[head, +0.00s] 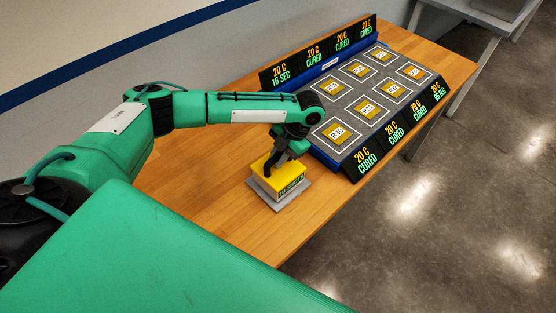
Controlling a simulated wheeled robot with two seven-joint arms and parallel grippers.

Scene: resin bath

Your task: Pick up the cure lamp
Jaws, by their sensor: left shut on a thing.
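The cure lamp, which I take to be the yellow box with a dark lettered label (291,188), stands on a small grey plate (277,206) on the wooden table, left of the blue bath. My left gripper (281,164) reaches down to the top of the lamp from above and is shut on it. The dark fingers partly cover the lamp's top. The lamp looks upright and at or very near the plate; I cannot tell whether there is a gap. My right gripper is not in view.
The blue bath (334,153) holds several yellow labelled tiles in white-outlined squares. Signs stand along both long sides; most read CURED, while the back-left sign (280,75) reads 16 SEC and the front-right one (438,91) shows seconds. The wooden table (205,180) is clear left of the lamp.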

